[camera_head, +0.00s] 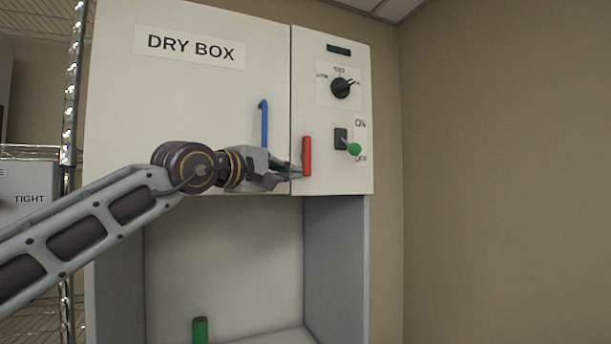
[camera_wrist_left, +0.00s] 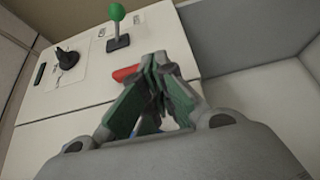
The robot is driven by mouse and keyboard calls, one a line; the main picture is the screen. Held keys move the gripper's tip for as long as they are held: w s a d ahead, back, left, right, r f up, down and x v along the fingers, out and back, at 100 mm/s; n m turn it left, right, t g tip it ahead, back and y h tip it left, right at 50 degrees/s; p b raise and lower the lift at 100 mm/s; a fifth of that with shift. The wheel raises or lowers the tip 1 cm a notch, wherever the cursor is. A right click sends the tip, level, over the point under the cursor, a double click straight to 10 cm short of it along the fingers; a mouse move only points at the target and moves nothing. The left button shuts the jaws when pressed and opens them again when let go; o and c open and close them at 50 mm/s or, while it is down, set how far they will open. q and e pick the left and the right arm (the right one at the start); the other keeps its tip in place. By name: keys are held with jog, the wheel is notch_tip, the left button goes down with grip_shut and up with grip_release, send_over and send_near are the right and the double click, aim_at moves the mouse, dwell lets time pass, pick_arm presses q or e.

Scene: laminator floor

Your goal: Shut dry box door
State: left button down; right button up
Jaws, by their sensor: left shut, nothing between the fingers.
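The dry box (camera_head: 200,100) is a tall white cabinet with a "DRY BOX" label on its upper front panel. A blue vertical handle (camera_head: 264,125) is on that panel. A red upright handle (camera_head: 307,156) is just right of the panel seam; it also shows in the left wrist view (camera_wrist_left: 124,73). Below is an open recess (camera_head: 225,250). My left gripper (camera_head: 298,173) is shut and empty at the panel's lower edge, its tips close to the red handle. In the left wrist view its fingertips (camera_wrist_left: 157,62) meet; contact with the red handle cannot be told. My right gripper is not in view.
The control panel has a black knob (camera_head: 341,88) and an ON/OFF switch with a green ball tip (camera_head: 354,149). A green upright piece (camera_head: 200,331) shows low in front of the recess. A wire rack (camera_head: 70,100) stands at left. A bare wall (camera_head: 500,170) fills the right.

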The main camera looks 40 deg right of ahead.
pick_arm(q)
jog(key=s+a+b, duration=0.2)
jog(key=s+b, duration=0.1)
jog(key=s, duration=0.5)
jog(key=shift+s+a+f, duration=0.15)
jog(key=shift+s+a, duration=0.1)
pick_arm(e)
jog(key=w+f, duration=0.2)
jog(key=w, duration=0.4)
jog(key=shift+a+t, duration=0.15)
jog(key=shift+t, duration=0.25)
